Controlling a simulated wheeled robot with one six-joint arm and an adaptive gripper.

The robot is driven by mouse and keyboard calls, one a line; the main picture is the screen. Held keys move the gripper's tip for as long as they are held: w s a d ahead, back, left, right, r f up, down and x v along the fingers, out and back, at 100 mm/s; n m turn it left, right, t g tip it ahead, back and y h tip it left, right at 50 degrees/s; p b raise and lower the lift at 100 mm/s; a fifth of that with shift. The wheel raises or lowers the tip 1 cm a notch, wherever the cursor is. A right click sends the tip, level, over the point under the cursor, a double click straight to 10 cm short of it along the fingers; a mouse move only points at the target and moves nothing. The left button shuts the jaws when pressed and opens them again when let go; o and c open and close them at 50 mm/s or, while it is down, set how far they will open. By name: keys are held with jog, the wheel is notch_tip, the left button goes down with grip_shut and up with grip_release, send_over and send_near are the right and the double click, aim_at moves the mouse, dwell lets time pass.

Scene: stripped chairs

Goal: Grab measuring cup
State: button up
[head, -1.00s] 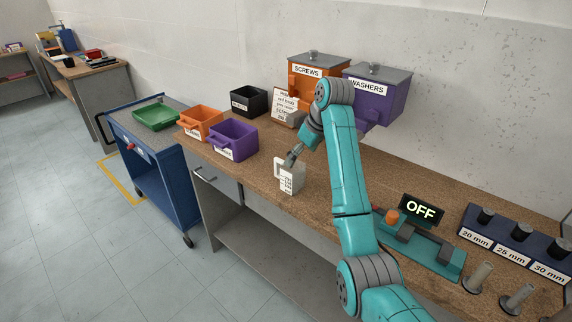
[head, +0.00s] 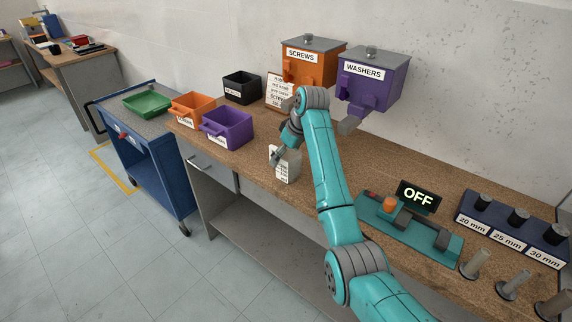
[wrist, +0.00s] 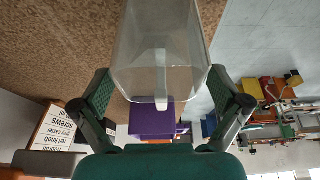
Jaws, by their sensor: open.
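The measuring cup (head: 289,167) is a pale, see-through cup with dark print on its side, standing on the brown workbench near its front edge. In the wrist view the cup (wrist: 150,40) fills the top middle, with a whitish upright strip, perhaps its handle, facing me. My gripper (head: 277,157) is at the cup's left side in the head view. In the wrist view my gripper (wrist: 160,78) is open, one finger to each side of the cup's near end, with gaps that look small. Whether a finger touches the cup I cannot tell.
Purple (head: 228,128), orange (head: 191,110) and black (head: 242,88) bins stand left of the cup. A sign (head: 280,91) and screws (head: 311,64) and washers (head: 372,80) dispensers are behind. A teal device reading OFF (head: 410,226) is at right. A blue cart (head: 155,165) stands left.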

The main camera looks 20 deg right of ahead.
jog(key=shift+w+a+f, duration=0.15)
jog(key=shift+w+f, duration=0.05)
jog(key=shift+f, duration=0.4)
jog(key=c, duration=1.3)
jog(key=shift+o, duration=0.2)
